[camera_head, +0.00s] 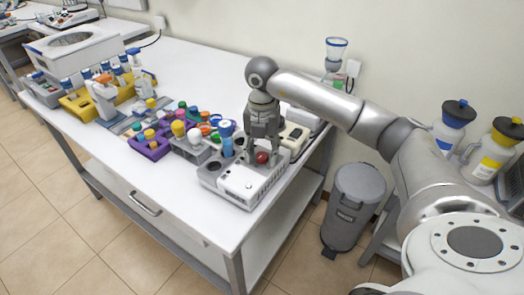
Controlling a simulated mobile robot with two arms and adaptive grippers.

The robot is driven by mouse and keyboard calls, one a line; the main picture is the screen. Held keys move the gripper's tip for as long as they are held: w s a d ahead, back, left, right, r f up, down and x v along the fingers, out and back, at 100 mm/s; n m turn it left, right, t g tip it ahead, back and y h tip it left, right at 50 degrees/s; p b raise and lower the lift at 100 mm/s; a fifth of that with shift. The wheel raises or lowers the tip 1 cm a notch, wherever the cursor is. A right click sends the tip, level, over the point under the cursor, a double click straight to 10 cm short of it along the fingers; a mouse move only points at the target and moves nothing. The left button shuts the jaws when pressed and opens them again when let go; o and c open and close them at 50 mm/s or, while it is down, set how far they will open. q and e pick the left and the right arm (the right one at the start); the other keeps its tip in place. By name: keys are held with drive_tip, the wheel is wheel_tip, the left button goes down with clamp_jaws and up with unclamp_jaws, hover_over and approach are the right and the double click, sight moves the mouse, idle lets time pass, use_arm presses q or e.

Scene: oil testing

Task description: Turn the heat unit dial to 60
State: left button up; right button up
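A light grey and white unit (236,184), which looks like the heat unit, stands at the right end of the white table near its front edge. A small round red part (262,157) shows on its top right; I cannot tell whether it is the dial. My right gripper (263,158) points down over the right part of the unit. Its fingers look spread apart, one on each side of the red part, and contact cannot be made out. The gripper hides part of the unit's top. Dial markings are too small to read. My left gripper is out of view.
A cream device (296,137) stands just behind the gripper. Left of the unit are a grey rack (197,150), a purple rack (150,149), bottles and a yellow rack (80,106). A grey bin (356,195) stands on the floor at right. The table's back middle is clear.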

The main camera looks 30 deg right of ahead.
sight(262, 155)
drive_tip(key=shift+r, duration=0.1)
wheel_tip(262, 155, up, 12)
idle(0.7)
idle(0.5)
